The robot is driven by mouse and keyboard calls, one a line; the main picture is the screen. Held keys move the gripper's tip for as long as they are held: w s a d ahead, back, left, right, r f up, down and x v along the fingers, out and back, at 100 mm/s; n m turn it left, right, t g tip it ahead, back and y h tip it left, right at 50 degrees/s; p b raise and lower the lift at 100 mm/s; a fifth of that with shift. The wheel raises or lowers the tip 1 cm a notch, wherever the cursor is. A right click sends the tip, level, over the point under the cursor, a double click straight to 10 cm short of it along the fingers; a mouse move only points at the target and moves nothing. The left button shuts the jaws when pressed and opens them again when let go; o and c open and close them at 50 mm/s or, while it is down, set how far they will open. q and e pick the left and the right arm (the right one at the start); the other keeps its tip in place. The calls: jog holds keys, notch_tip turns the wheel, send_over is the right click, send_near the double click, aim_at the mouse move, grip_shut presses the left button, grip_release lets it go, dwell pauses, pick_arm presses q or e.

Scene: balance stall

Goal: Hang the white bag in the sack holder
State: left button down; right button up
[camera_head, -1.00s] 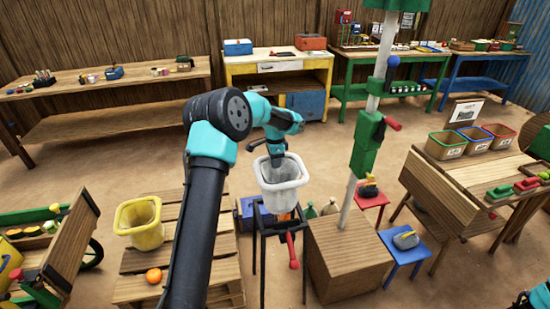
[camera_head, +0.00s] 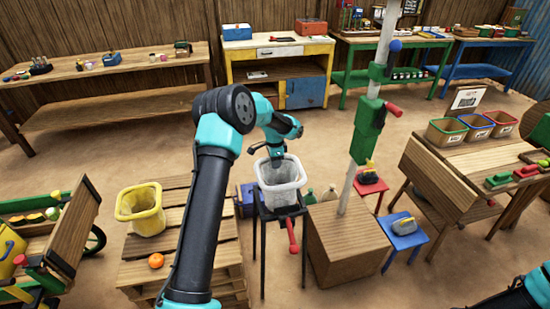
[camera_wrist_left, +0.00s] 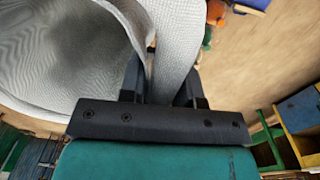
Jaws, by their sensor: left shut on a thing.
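The white bag (camera_head: 283,181) is open-topped and upright, with its rim up. My left gripper (camera_head: 276,158) is shut on the bag's rim at its far side. In the left wrist view the bag's mesh wall (camera_wrist_left: 60,60) passes between the fingers (camera_wrist_left: 158,88). The sack holder (camera_head: 263,214) is a dark, thin-legged stand with a red handle. The bag is over the holder, its lower part at the holder's top. I cannot tell whether it rests on the holder. My right gripper is not in view; only part of my right arm shows at the lower right.
A yellow bag (camera_head: 148,213) and an orange (camera_head: 156,261) are on a wooden pallet (camera_head: 209,241) at left. A wooden block (camera_head: 345,245) with a white post (camera_head: 346,192) stands close right of the holder. Small red and blue stools stand beyond it.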

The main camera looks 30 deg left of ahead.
aim_at(275, 181)
pick_arm(q)
jog(key=shift+f, duration=5.85)
jog(key=shift+s+f, duration=0.25)
jog(key=shift+f, duration=0.8)
jog(key=shift+s+d+f, duration=0.2)
jog(key=shift+s+f, duration=0.1)
jog(key=shift+f, duration=0.45)
jog(key=shift+s+d+f, duration=0.2)
jog(key=shift+s+f, duration=0.1)
jog(key=shift+f, duration=0.4)
jog(key=c, duration=1)
grip_release()
jog(key=shift+o, duration=1.2)
jog(key=r, duration=0.7)
jog(key=w+r, duration=0.1)
jog(key=r, duration=1.4)
jog(key=shift+w+a+r, duration=0.2)
jog(key=shift+a+r, duration=0.15)
jog(key=shift+a, duration=0.05)
